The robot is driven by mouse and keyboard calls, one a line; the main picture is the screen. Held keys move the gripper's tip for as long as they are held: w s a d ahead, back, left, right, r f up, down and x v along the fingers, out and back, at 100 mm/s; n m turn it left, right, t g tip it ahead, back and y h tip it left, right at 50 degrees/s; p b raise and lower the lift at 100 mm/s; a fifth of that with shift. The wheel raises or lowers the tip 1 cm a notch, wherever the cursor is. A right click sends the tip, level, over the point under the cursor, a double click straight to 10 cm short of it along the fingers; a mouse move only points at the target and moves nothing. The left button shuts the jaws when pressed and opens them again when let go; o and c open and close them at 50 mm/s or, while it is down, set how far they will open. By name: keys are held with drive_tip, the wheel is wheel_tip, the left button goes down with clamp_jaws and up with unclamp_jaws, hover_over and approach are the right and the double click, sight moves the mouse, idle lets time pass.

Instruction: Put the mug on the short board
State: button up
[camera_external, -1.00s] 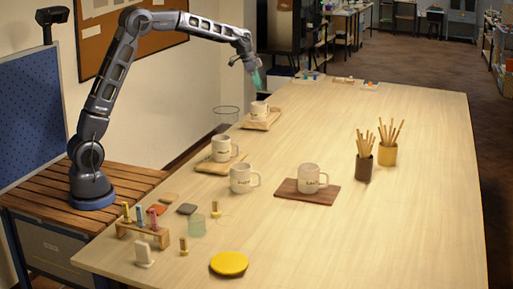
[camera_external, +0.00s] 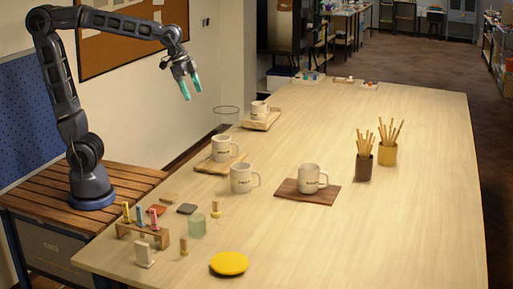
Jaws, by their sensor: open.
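A white mug (camera_external: 241,179) stands upright directly on the table, left of a dark brown board (camera_external: 288,195). A second mug (camera_external: 309,178) stands on that dark board. A third mug (camera_external: 222,148) stands on a light board (camera_external: 207,167), and a fourth (camera_external: 258,109) on another light board (camera_external: 262,125) farther back. All have small dark lettering, too small to read. I cannot tell for certain which board is the short one. My gripper (camera_external: 191,89) is open and empty, raised in the air up and left of the mugs, fingers pointing down.
A clear glass container (camera_external: 227,116) is near the far light board. Two pencil cups, brown (camera_external: 364,167) and yellow (camera_external: 387,154), stand right. A yellow disc (camera_external: 229,263), a wooden rack (camera_external: 143,234) and small pieces lie in front. The table's right side is clear.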

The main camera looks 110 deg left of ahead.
drive_tip(key=s+d+f, duration=0.3)
drive_tip(key=s+d, duration=0.4)
drive_tip(key=s, duration=0.2)
drive_tip(key=s+d+f+m, duration=0.1)
drive_tip(key=s+d+f, duration=0.3)
drive_tip(key=s+d, duration=0.3)
drive_tip(key=shift+s+d+f, duration=0.25)
drive_tip(key=shift+s+f, duration=0.05)
drive_tip(key=shift+s, duration=0.55)
